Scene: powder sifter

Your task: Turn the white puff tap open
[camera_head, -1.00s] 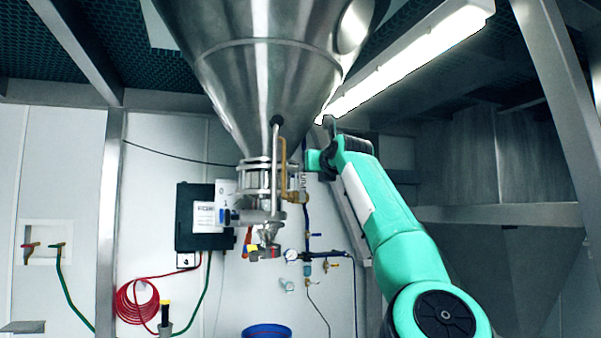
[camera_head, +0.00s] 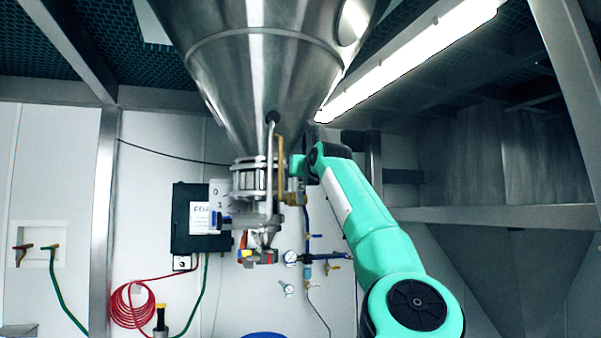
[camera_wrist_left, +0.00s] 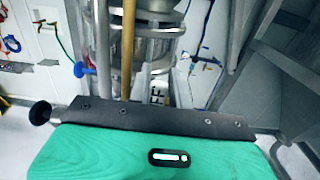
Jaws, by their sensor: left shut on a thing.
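The metal outlet (camera_head: 256,180) hangs under the steel cone (camera_head: 262,85), with a brass pipe (camera_head: 281,165) and brass fitting (camera_head: 293,198) on its right. The one arm in the head view, reaching up from the lower right, is my left arm, as the left wrist view is close to the same pipes. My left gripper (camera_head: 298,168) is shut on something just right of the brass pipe. Its fingers are hidden in both views. I cannot make out the white puff tap; it seems hidden at the gripper. The left wrist view shows the brass pipe (camera_wrist_left: 128,45) and gripper body.
A slanted light (camera_head: 410,60) runs at upper right. A red hose coil (camera_head: 132,305) hangs on the wall.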

